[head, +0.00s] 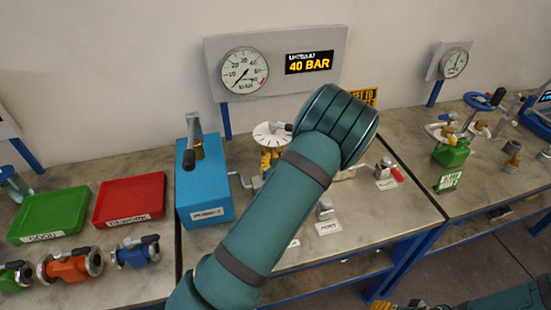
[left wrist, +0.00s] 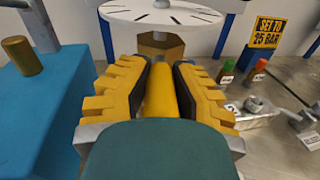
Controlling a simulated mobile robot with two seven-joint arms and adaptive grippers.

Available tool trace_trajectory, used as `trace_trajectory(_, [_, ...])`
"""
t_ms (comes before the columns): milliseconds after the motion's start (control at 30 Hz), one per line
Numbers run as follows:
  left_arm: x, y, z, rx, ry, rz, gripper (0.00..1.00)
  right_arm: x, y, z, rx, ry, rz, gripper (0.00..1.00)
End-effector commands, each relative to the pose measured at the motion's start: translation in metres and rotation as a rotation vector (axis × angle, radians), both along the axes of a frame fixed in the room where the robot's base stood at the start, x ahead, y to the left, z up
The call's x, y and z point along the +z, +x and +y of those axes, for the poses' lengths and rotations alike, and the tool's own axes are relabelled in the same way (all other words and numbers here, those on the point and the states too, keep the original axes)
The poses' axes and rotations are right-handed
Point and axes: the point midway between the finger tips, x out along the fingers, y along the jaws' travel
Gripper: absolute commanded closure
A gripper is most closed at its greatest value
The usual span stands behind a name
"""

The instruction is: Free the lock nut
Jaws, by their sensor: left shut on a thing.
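A brown hexagonal nut (left wrist: 161,46) shows in the left wrist view just under a white dial disc (left wrist: 165,14) with black marks. My left gripper (left wrist: 160,72) is shut on a yellow rounded bar (left wrist: 160,97), close in front of the nut. I cannot tell whether the bar joins the nut. In the head view the dial disc (head: 271,133) shows above a yellow part (head: 269,159), left of my arm; my wrist hides the left gripper there. My right gripper (head: 412,304) is only partly in view at the bottom edge, too cut off to judge.
A blue box (head: 205,200) with a lever on top stands close left of the dial. A gauge panel (head: 275,60) reading 40 BAR is behind. Green (head: 50,214) and red (head: 130,199) trays and several valves lie left. A red-handled part (head: 388,174) lies right.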

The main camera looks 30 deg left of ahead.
Motion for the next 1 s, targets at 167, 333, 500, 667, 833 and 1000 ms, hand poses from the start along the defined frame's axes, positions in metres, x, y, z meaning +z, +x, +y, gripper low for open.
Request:
trace_trajectory(167, [0.006,0.002,0.003,0.005,0.008,-0.018,1.0,0.001,0.0,0.0,0.0,0.0,0.0,0.44])
trace_trajectory(333, [0.005,0.001,0.002,0.004,0.005,-0.013,0.44,0.0,0.0,0.0,0.0,0.0,0.0,0.44])
trace_trajectory(500, [0.003,0.001,0.002,0.003,0.003,-0.008,0.44,0.0,0.0,0.0,0.0,0.0,0.0,0.44])
trace_trajectory(667, [0.002,-0.003,-0.002,0.002,0.002,-0.005,0.44,0.0,0.0,0.0,0.0,0.0,0.0,0.44])
trace_trajectory(833, [0.001,-0.023,-0.017,0.0,0.001,-0.003,0.44,0.0,0.0,0.0,0.0,0.0,0.0,0.44])
trace_trajectory(1000, [0.002,-0.052,-0.038,0.0,0.003,-0.003,0.44,0.0,0.0,0.0,0.0,0.0,0.0,0.44])
